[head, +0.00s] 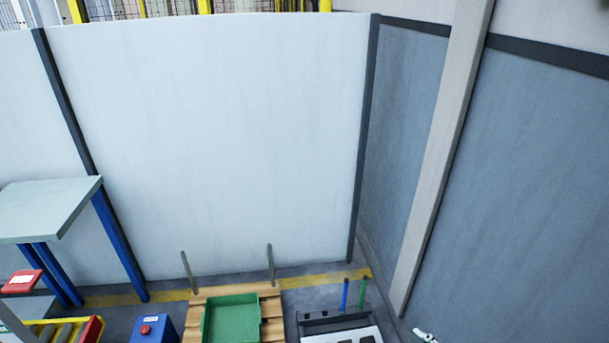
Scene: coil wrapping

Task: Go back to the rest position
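Neither of my grippers can be made out in the head view. A small white piece with dark ends (425,336) shows at the bottom edge, right of centre; I cannot tell what it is. No coil can be made out. A green tray (232,320) lies on a wooden pallet (272,309) at the bottom centre, with two grey posts standing behind it.
A table with a pale top (45,208) and blue legs stands at the left. A blue box with a red button (153,330) and a roller conveyor (65,332) are at the bottom left. A blue rod (345,294) and a green rod (363,293) stand upright. White panels (210,140) close the back.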

